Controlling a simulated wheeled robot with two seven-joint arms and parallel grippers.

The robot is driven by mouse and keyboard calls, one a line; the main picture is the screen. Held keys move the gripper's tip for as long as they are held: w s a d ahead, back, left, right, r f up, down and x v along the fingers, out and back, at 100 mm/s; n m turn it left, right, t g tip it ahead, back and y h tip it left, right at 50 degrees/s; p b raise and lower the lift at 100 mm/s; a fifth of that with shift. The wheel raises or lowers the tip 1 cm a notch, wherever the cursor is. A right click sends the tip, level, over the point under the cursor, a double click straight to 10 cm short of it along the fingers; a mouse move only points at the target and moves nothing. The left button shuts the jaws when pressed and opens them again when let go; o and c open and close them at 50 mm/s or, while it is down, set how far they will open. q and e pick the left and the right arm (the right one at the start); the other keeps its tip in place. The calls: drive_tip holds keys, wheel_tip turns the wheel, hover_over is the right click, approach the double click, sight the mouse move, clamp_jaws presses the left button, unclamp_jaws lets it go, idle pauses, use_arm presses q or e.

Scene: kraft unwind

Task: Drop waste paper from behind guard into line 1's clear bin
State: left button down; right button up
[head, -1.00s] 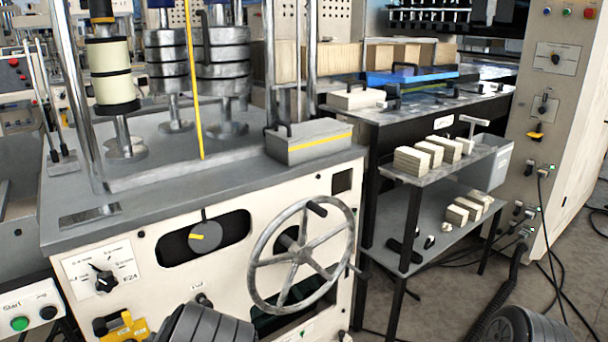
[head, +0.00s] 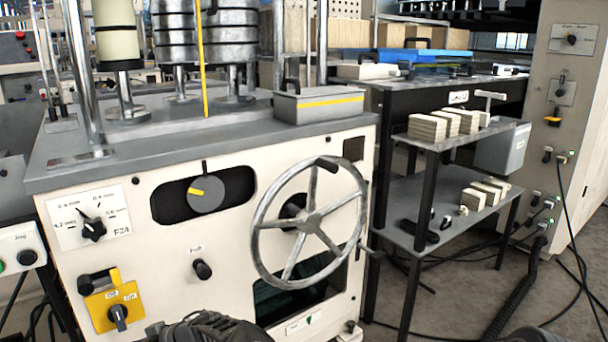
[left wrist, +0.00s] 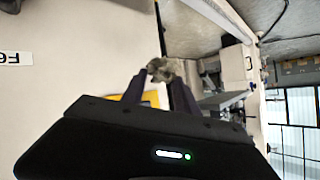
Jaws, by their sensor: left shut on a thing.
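My left gripper (left wrist: 160,92) shows in the left wrist view, with its two dark fingers closed on a small grey-brown crumpled piece of waste paper (left wrist: 162,69). The paper sits at the fingertips, in front of a pale panel. In the head view only a dark part of my left arm shows at the bottom edge; the gripper and paper are out of that view. My right gripper is not in view. I cannot make out a clear bin or a guard with certainty in either view.
A cream machine with a spoked handwheel (head: 308,223) and a yellow switch box (head: 115,304) stands close in front. Right of it is a two-level bench with pale blocks (head: 427,126) and a light grey box (head: 502,148) at its side. Cables (head: 560,262) lie on the floor at right.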

use_arm(q)
drive_tip(key=shift+f, duration=0.1)
wheel_tip(320, 180, down, 6)
drive_tip(key=b, duration=0.3)
drive_tip(key=shift+b, duration=0.35)
drive_tip(key=c, duration=0.9)
unclamp_jaws()
drive_tip(key=shift+o, duration=0.2)
drive_tip(key=w+p+v, duration=0.1)
drive_tip(key=p+v, duration=0.1)
drive_tip(key=v, duration=0.5)
drive_tip(key=shift+s+d+r, duration=0.25)
drive_tip(key=shift+s+d, duration=0.15)
drive_tip(key=shift+s, duration=0.1)
